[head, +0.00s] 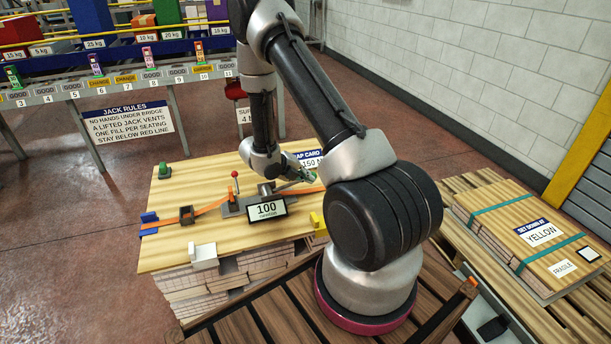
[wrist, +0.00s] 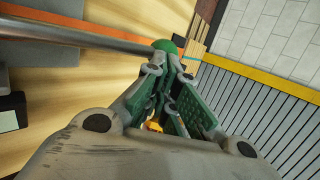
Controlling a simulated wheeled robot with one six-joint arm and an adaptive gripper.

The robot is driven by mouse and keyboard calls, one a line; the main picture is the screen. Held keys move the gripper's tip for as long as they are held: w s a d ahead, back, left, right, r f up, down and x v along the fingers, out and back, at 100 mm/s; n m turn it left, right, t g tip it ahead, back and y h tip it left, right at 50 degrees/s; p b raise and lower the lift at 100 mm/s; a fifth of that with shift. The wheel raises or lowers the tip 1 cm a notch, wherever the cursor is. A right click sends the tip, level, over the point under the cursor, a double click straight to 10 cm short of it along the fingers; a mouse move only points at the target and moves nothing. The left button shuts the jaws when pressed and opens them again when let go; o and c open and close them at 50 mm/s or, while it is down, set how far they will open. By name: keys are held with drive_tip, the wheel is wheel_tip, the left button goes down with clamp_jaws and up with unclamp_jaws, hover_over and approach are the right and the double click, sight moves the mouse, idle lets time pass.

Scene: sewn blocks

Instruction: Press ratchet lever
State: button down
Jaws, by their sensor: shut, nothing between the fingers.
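The ratchet lever is a grey metal rod (wrist: 85,38) with a green ball end (wrist: 165,46), reaching in from the left in the wrist view. In the head view, the rod (head: 286,188) shows above the orange strap, behind the 100 display. My gripper (wrist: 172,65) is shut and empty, its fingertips just below the green ball in the picture. I cannot tell whether they touch it. In the head view my gripper (head: 308,174) is over the right part of the wooden deck (head: 205,258), partly hidden by my arm.
An orange strap (head: 212,206) crosses the deck through a dark buckle (head: 187,215). A small red-knobbed stick (head: 235,181) stands beside the 100 display (head: 267,210). A yellow block (head: 317,222) sits at the front edge. Another pallet (head: 541,235) lies at right.

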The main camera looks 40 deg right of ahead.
drive_tip(key=shift+s+d, duration=0.1)
drive_tip(key=shift+s, duration=0.05)
drive_tip(key=r+v, duration=0.1)
drive_tip(key=v, duration=1.3)
drive_tip(key=shift+d, duration=0.35)
idle(1.2)
drive_tip(key=w+a+r+m+y, duration=0.3)
drive_tip(key=a+r+m, duration=0.4)
drive_tip(key=m, duration=1)
drive_tip(key=shift+w, duration=0.45)
drive_tip(key=shift+d, duration=0.15)
